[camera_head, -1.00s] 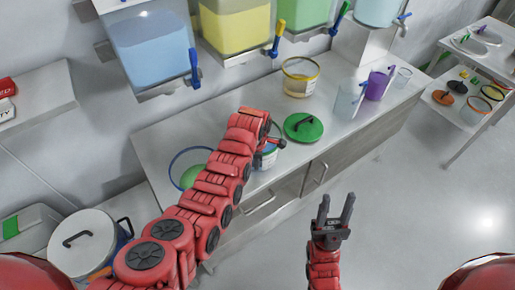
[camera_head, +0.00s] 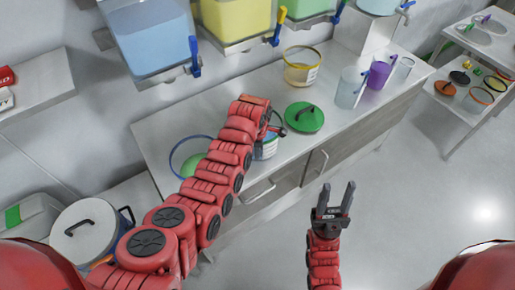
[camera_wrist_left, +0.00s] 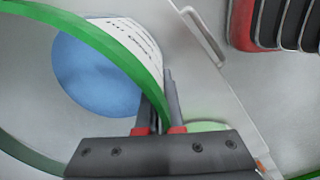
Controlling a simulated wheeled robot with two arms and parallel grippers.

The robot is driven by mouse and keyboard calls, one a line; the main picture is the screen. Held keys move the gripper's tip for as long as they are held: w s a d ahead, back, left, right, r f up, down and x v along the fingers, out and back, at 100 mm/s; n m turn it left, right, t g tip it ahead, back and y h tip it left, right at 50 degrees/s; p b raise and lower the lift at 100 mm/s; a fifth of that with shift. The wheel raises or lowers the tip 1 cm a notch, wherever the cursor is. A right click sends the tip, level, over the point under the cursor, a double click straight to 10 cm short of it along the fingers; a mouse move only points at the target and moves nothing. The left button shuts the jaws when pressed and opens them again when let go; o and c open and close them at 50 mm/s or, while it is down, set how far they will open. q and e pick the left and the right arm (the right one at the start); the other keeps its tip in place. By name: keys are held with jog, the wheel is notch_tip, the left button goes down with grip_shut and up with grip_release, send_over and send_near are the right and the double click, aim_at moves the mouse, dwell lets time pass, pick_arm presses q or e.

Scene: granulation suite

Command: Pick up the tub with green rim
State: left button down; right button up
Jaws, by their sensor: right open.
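The tub with green rim (camera_head: 268,149) stands on the counter, largely hidden behind my left arm in the head view. In the left wrist view its green rim (camera_wrist_left: 98,50) arcs close to the camera, with blue contents and a white printed label on its wall. My left gripper (camera_wrist_left: 160,100) is at that rim, its two fingers near each other and the rim passing by them. The frames do not clearly show whether they clamp the wall. My right gripper (camera_head: 333,198) is open and empty over the floor in front of the counter.
A yellow-rimmed tub (camera_head: 302,67), a clear jug (camera_head: 350,88) and a purple jug (camera_head: 380,73) stand farther along. A blue-rimmed tub (camera_head: 174,150) is left of my arm. Dispensers hang above.

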pick_arm(q)
jog(key=shift+w+r+b, duration=0.15)
jog(key=shift+r+b, duration=0.2)
jog(key=shift+r, duration=0.1)
jog(key=shift+s+d+r+b, duration=0.15)
jog(key=shift+r+b, duration=0.25)
jog(key=shift+r, duration=0.2)
jog(key=shift+s+a+r+b, duration=0.1)
jog(key=shift+r+b, duration=0.25)
jog(key=shift+r, duration=0.2)
jog(key=s, duration=0.2)
jog(key=shift+s, duration=0.35)
jog(key=s+r+p, duration=0.1)
jog(key=s+p, duration=0.7)
jog(key=s, duration=0.5)
jog(key=shift+r, duration=0.3)
jog(key=shift+w, duration=0.1)
